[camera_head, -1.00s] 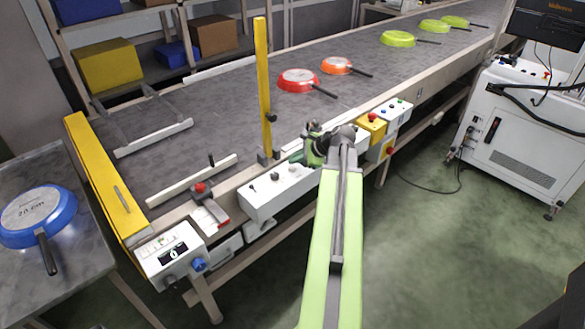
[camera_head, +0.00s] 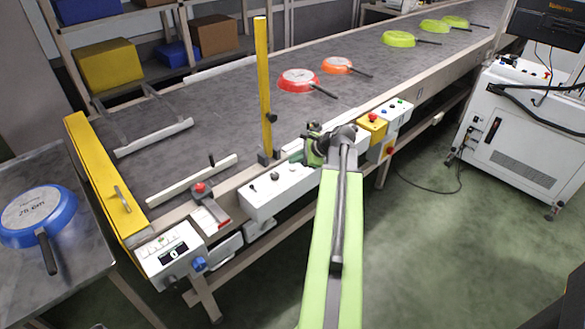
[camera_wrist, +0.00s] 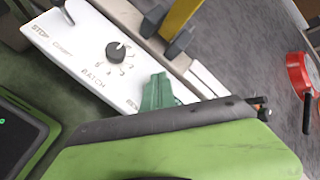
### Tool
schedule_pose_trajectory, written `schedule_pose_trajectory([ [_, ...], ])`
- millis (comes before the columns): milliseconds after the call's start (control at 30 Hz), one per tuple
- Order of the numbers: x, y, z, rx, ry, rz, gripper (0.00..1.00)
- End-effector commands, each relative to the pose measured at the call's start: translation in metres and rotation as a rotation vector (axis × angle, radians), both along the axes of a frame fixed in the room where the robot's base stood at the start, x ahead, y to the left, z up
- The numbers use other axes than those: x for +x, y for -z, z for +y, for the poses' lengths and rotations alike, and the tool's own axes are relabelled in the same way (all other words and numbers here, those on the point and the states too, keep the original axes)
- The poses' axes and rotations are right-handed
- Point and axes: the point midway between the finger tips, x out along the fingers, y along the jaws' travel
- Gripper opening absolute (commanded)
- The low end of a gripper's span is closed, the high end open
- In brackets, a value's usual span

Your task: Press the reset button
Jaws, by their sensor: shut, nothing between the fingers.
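The white control panel (camera_head: 283,188) runs along the conveyor's near side; it also shows in the wrist view (camera_wrist: 92,55), with STOP and BATCH lettering and a black knob (camera_wrist: 116,52). A partly covered label (camera_wrist: 131,107) starting with "RE" is at its right end. My gripper (camera_head: 309,154) is shut and empty at that end, and its green fingers (camera_wrist: 157,92) are low over the panel beside the label. The reset button itself is hidden, and I cannot tell whether the fingers touch it. A small display (camera_head: 173,253) at the near-left corner seems to read 0.
A yellow post (camera_head: 263,85) stands close left of my gripper. A yellow box with a red button (camera_head: 372,121) is close right. Red (camera_head: 298,80), orange (camera_head: 337,65) and green pans lie on the belt. A blue pan (camera_head: 62,222) is on the left table.

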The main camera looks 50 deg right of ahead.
Motion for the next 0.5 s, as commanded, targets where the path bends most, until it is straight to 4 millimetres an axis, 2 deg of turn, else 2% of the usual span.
schedule_pose_trajectory([
  [300, 0.0001, 0.0097, 0.0001, 0.0, 0.0, 0.0, 0.0],
  [500, 0.0001, 0.0084, 0.0002, 0.0, 0.0, 0.0, 0.0],
])
